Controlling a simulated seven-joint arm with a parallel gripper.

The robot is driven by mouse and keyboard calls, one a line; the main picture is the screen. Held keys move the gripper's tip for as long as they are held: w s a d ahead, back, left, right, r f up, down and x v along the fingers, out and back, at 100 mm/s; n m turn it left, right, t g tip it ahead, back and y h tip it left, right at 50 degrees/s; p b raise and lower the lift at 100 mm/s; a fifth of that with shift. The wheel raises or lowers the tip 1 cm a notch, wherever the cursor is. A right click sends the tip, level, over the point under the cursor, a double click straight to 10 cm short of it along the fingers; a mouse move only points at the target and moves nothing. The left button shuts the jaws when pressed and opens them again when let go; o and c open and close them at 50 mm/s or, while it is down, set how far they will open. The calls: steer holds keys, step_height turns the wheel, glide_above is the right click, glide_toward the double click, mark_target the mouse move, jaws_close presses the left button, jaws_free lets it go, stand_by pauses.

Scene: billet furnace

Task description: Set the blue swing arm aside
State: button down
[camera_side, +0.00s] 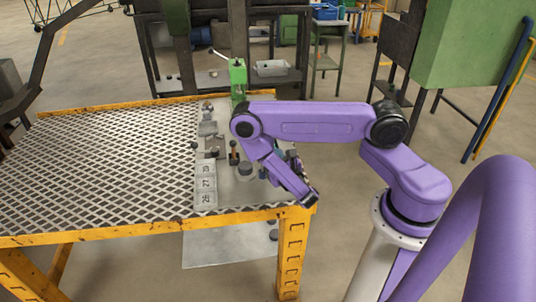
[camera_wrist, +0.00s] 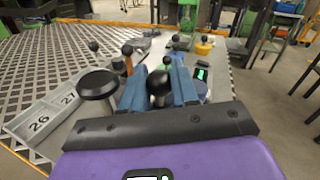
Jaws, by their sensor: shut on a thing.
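In the wrist view my gripper (camera_wrist: 158,92) has two blue fingers, one on each side of a dark round knob (camera_wrist: 160,82). The knob sits between the fingers and is held there. I take it to be the handle of the blue swing arm, whose body is mostly hidden behind the fingers, so I cannot tell its pose. In the side view my gripper (camera_side: 270,174) is low over the right edge of the grey plate, partly hidden by my purple forearm. The swing arm cannot be made out there.
A grey numbered tray (camera_wrist: 45,112) lies left of my gripper. The mesh table (camera_side: 100,160) is clear at left.

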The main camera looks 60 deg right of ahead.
steer(key=shift+s+n+t+y, duration=0.2)
steer(key=shift+n+t+y, duration=0.1)
steer(key=shift+n+y, duration=0.3)
steer(key=shift+s+y, duration=0.1)
steer(key=shift+y, duration=0.4)
steer(key=c, duration=1.2)
jaws_free()
steer(key=shift+o, duration=0.2)
steer(key=shift+d, duration=0.1)
steer(key=shift+s, duration=0.1)
steer(key=v, duration=1.1)
steer(key=shift+s, duration=0.35)
